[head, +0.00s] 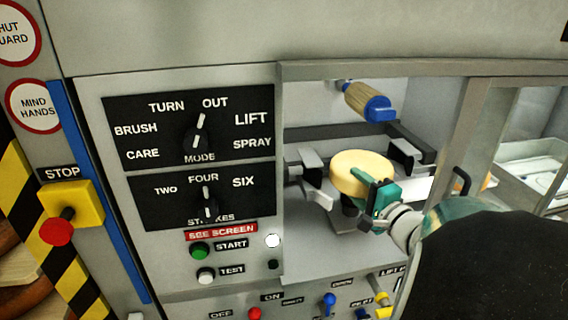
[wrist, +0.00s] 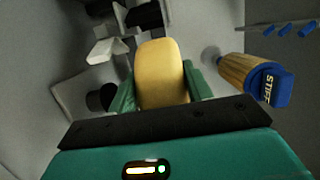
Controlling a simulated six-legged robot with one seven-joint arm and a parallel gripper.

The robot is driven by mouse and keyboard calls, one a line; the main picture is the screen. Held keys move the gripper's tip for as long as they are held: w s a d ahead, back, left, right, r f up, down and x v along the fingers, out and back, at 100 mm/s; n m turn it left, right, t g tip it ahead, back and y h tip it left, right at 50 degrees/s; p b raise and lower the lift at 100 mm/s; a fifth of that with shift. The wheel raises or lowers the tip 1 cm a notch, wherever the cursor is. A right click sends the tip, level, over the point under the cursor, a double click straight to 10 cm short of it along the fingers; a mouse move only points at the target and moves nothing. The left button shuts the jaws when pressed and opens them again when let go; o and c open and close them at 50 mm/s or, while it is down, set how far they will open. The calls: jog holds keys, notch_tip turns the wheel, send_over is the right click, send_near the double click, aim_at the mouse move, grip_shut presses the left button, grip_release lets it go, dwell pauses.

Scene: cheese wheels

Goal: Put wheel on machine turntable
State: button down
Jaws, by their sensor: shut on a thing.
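A pale yellow cheese wheel (head: 360,172) is inside the machine opening, and it also shows in the wrist view (wrist: 160,75). My gripper (head: 380,196) comes in from the right and is shut on the wheel, with a green finger on each side of it in the wrist view (wrist: 160,92). The wheel is over the machine's grey turntable fittings (head: 312,160). The turntable surface is mostly hidden by the wheel and my gripper, and I cannot tell whether the wheel touches it.
A brush (head: 368,101) with a wooden body and blue cap sticks out above the wheel. A black bracket (head: 404,152) stands behind it to the right. The control panel (head: 190,160) is left of the opening. A post (head: 462,130) bounds the opening on the right.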

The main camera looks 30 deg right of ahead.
jog(key=shift+w+d+f, duration=0.6)
jog(key=shift+w+f, duration=0.25)
jog(key=shift+f, duration=0.7)
jog(key=shift+w+d+f, duration=0.65)
jog(key=shift+w+f, duration=0.2)
jog(key=shift+f, duration=0.65)
jog(key=shift+w+d+f, duration=0.6)
jog(key=shift+w+f, duration=0.25)
jog(key=shift+f, duration=0.7)
jog(key=shift+f, duration=0.1)
jog(key=c, duration=0.6)
grip_release()
jog(key=shift+f, duration=0.15)
jog(key=shift+s, duration=0.25)
jog(key=s, duration=1.1)
jog(key=shift+s+a, duration=0.2)
jog(key=shift+s, duration=0.1)
